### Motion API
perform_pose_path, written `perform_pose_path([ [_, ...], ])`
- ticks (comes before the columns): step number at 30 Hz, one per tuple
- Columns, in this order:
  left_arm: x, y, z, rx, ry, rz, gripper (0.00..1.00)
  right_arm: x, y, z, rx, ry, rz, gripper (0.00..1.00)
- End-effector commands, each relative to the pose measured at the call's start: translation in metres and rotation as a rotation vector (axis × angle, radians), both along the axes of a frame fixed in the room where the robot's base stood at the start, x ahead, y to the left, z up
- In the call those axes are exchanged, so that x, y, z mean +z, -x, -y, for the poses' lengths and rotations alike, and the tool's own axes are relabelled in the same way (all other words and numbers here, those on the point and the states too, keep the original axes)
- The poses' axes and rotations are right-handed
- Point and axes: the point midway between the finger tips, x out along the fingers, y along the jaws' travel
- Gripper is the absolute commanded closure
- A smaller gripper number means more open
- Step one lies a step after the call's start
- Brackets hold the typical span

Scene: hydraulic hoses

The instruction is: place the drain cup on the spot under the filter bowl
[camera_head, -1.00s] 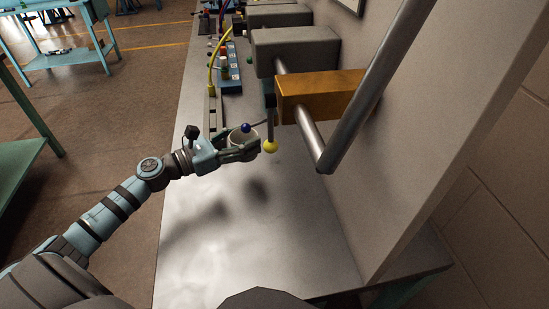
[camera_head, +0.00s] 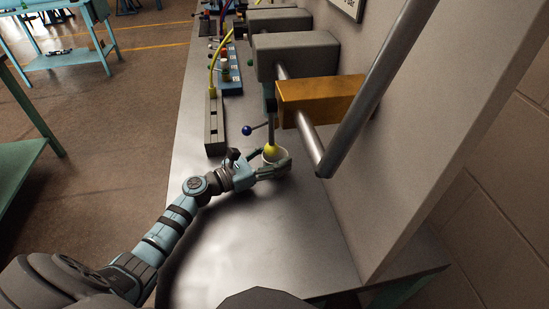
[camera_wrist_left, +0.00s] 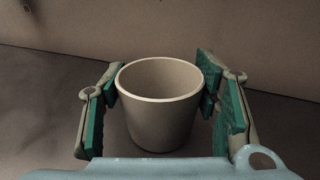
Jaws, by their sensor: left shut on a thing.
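The drain cup (camera_head: 282,156) is a pale, open-topped cup, held upright above or on the grey metal bench. My left gripper (camera_head: 270,164) is shut on it, with one finger on each side. In the left wrist view the cup (camera_wrist_left: 161,110) sits between the green finger pads and looks empty. In the head view a yellow ball (camera_head: 271,149) hanging below the orange block overlaps the cup's mouth. I cannot tell whether the cup's base touches the bench. The spot cannot be made out, and which part is the filter bowl is unclear. My right gripper is not in view.
An orange block (camera_head: 318,97) and a slanted grey pipe (camera_head: 370,92) stick out over the bench. A blue-ball lever (camera_head: 247,130) is close behind the gripper. A grey slotted block (camera_head: 214,125) stands at the left edge. The near bench top (camera_head: 285,240) is clear.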

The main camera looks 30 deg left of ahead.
Motion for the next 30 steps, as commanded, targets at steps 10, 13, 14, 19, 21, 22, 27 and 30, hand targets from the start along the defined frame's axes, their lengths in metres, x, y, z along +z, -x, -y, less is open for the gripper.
perform_pose_path([
  [10, -0.002, 0.000, 0.000, 0.000, -0.001, -0.001, 0.24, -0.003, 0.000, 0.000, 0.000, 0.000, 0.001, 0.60],
  [13, -0.002, 0.000, 0.000, 0.000, -0.001, -0.001, 0.24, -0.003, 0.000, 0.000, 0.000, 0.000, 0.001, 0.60],
  [14, -0.002, 0.000, 0.000, 0.000, -0.001, -0.001, 0.24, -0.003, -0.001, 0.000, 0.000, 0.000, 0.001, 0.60],
  [19, -0.001, 0.000, 0.000, 0.000, -0.001, -0.001, 0.24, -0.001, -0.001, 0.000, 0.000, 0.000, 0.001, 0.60],
  [21, 0.002, 0.001, -0.001, 0.000, -0.001, 0.000, 0.24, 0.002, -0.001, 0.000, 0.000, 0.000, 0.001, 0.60],
  [22, 0.000, 0.004, -0.003, 0.001, -0.003, -0.002, 0.24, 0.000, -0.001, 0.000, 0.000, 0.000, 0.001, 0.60],
  [27, -0.003, 0.034, -0.021, -0.001, -0.006, -0.004, 0.24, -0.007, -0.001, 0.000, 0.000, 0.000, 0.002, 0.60],
  [30, -0.004, 0.058, -0.034, -0.003, -0.007, -0.005, 0.24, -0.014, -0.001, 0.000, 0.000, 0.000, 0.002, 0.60],
])
